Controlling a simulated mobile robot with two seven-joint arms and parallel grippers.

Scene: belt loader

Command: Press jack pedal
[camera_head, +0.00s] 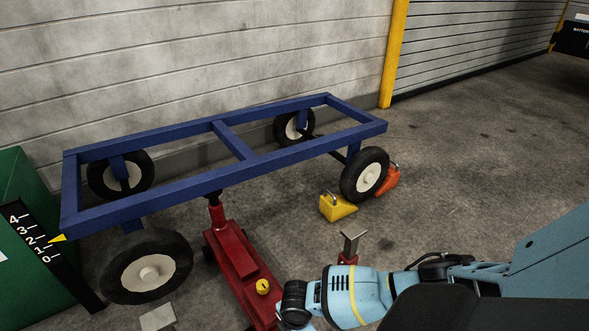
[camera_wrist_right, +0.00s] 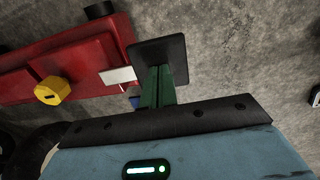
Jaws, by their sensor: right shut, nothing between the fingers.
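The red jack (camera_head: 238,262) stands on the floor with its post up under the near rail of the blue cart frame (camera_head: 236,140). A yellow knob (camera_head: 262,286) sits on top of it. In the right wrist view the red jack body (camera_wrist_right: 75,65) and yellow knob (camera_wrist_right: 52,91) are at the left. A dark flat plate, which looks like the pedal (camera_wrist_right: 160,52), is beside the red body. My left gripper is out of view.
A yellow chock (camera_head: 337,208) and an orange chock (camera_head: 388,181) lie near the cart's right wheel (camera_head: 365,174). A red stand with a grey top (camera_head: 352,243) is right of the jack. A green box (camera_head: 28,250) with a scale is at the left.

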